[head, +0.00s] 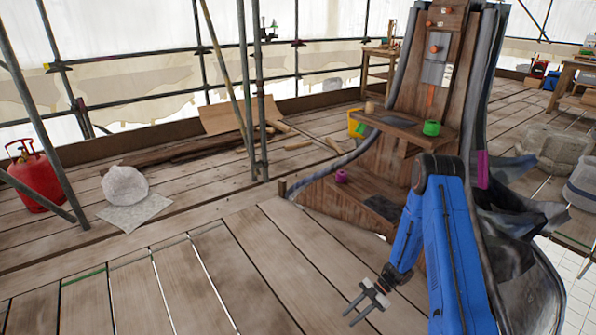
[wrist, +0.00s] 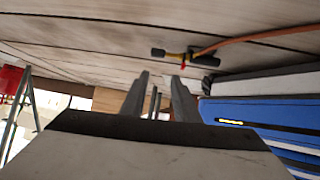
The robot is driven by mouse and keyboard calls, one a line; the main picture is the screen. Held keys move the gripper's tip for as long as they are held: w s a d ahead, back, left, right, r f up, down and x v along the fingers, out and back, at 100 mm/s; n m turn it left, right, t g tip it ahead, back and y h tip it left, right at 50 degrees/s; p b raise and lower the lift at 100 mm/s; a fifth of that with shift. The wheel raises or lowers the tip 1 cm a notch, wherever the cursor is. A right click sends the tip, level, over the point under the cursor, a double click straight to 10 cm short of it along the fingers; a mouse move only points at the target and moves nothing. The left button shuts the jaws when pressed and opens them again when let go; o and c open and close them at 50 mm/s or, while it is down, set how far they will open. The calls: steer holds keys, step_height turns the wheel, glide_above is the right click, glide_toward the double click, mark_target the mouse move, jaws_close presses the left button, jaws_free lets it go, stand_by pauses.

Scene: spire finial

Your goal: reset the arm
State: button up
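My gripper (head: 366,302) is at the end of my blue arm, low in front of the wooden spire structure (head: 395,165) and over the plank floor. Its two grey fingers stand apart with nothing between them in the head view. The wrist view also shows the two fingers (wrist: 160,98) spread, with a clear gap between them. My arm is bent, with its upper part raised at the right and the forearm reaching down to the left. It hides part of the structure's lower right side.
A red gas cylinder (head: 38,178) and a white sack (head: 125,185) stand at the left near scaffold poles (head: 258,90). A green roll (head: 431,128) sits on the structure's shelf, and a magenta roll (head: 341,176) lower down. The plank floor at front left is clear.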

steer(key=w+d+r+m+t+h, duration=0.2)
steer(key=w+r+t, duration=0.2)
steer(key=w+r, duration=0.5)
steer(key=w+d+r+m+t+h, duration=0.2)
steer(key=w+r+m+t, duration=0.15)
steer(key=w+r, duration=0.55)
steer(key=s+d+r+m+t+h, duration=0.1)
steer(key=d+r+m+t+h, duration=0.25)
steer(key=r, duration=0.85)
steer(key=s+d+r+m+t+h, duration=0.15)
steer(key=d+r, duration=0.25)
steer(key=r, duration=0.7)
steer(key=s+d+r+m+h, duration=0.2)
steer(key=s+r+m, duration=0.2)
steer(key=s+r, duration=0.45)
steer(key=s+d+r+m+h, duration=0.2)
steer(key=s+r+m, duration=0.2)
steer(key=s+r, duration=0.45)
steer(key=s+a+m+g+y, duration=0.1)
steer(key=s+a, duration=0.3)
steer(key=s, duration=1)
steer(key=s+a+f+m+g+y, duration=0.1)
steer(key=s+a+m, duration=0.3)
steer(key=s, duration=0.9)
steer(key=shift+s+a+f+g+y, duration=0.2)
steer(key=shift+s+a+g+y, duration=0.2)
steer(key=shift+a+g+y, duration=0.25)
